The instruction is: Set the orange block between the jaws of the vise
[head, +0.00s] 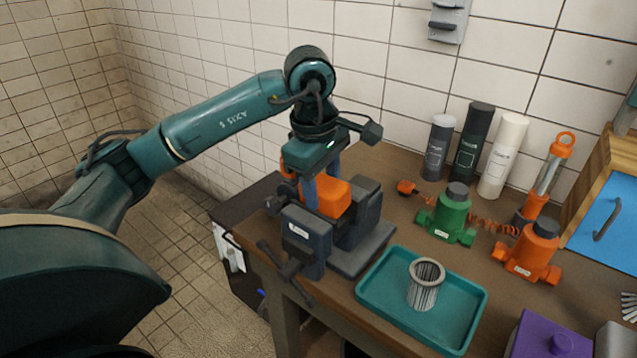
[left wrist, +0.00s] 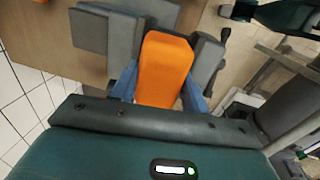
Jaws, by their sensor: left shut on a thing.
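The orange block (head: 333,196) sits at the grey vise (head: 306,236) on the near left part of the bench, between its two jaws as seen in the head view. In the left wrist view the orange block (left wrist: 163,68) lies between the vise jaws (left wrist: 104,32), with some gap hard to judge. My left gripper (head: 322,190) comes from above with blue fingers on either side of the block and is shut on it. Its fingers also show in the left wrist view (left wrist: 160,90). The block's underside is hidden. My right gripper is not in view.
A teal tray (head: 375,312) with a ribbed cylinder (head: 425,285) stands right of the vise. A green valve body (head: 447,215), an orange one (head: 533,252) and tall canisters (head: 470,140) stand behind. A purple box (head: 548,338) is at the front right.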

